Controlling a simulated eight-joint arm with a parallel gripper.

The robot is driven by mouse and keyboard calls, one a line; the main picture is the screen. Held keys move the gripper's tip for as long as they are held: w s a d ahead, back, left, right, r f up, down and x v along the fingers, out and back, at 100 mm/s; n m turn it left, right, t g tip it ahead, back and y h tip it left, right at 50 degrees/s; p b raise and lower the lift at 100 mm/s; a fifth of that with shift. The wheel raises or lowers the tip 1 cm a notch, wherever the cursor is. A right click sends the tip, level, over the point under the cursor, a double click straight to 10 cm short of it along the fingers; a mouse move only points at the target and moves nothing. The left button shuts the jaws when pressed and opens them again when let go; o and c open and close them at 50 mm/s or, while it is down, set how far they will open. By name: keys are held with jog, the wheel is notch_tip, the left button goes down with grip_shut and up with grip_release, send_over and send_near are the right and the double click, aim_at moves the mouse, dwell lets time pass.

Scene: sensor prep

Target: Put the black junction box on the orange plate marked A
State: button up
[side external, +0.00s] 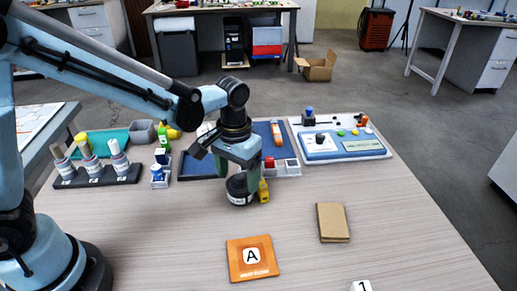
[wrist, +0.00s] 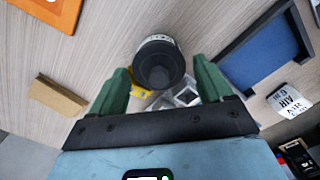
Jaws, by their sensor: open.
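The black junction box (side external: 238,191) is a round dark can with a pale label band, on the table. It also shows in the wrist view (wrist: 159,62), between and just beyond the fingertips. My gripper (side external: 238,174) is directly above it, with its green fingers spread apart and its jaws open. I cannot tell whether the fingers touch the box. The orange plate marked A (side external: 238,267) lies flat and empty nearer the camera; its corner shows in the wrist view (wrist: 52,10).
A small yellow item (side external: 263,192) stands close to the right of the box. A brown cardboard block (side external: 333,222) lies to the right. A blue-based tray (side external: 197,166), a bottle rack (side external: 98,177) and a blue device (side external: 335,147) stand behind. The table between box and plate is clear.

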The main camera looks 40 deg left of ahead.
jog(key=shift+d+f, duration=0.1)
jog(key=shift+f, duration=1.8)
jog(key=c, duration=0.9)
